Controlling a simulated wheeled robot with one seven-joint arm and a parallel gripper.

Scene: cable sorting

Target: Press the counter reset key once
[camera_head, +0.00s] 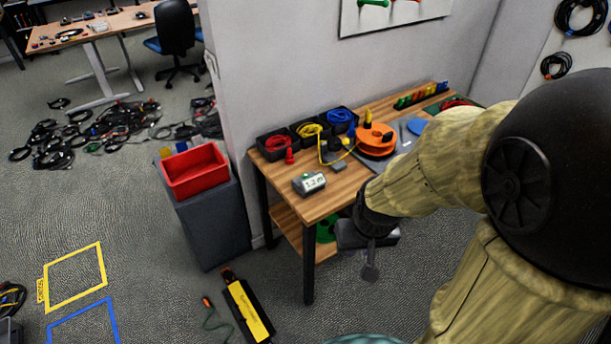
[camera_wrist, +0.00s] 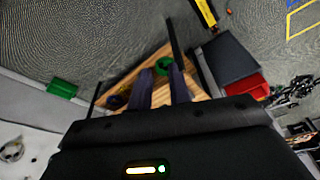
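The counter (camera_head: 309,183) is a small grey box with a light display, apparently reading 1.2, on the front left part of the wooden workbench (camera_head: 338,197). A small green spot shows on its top; I cannot clearly make out which part is the reset key. My gripper (camera_head: 370,272) hangs in front of the bench, right of and lower in the picture than the counter, apart from it. In the wrist view, the two dark fingers (camera_wrist: 161,74) stand apart with nothing between them. I cannot make out the counter in the wrist view.
Black bins (camera_head: 308,132) of red, yellow and blue cable line the bench's back. An orange reel (camera_head: 375,139) and a red peg (camera_head: 289,156) stand nearby. A green reel (camera_head: 326,229) sits on the lower shelf. A red bin (camera_head: 195,171) stands on a grey cabinet at left.

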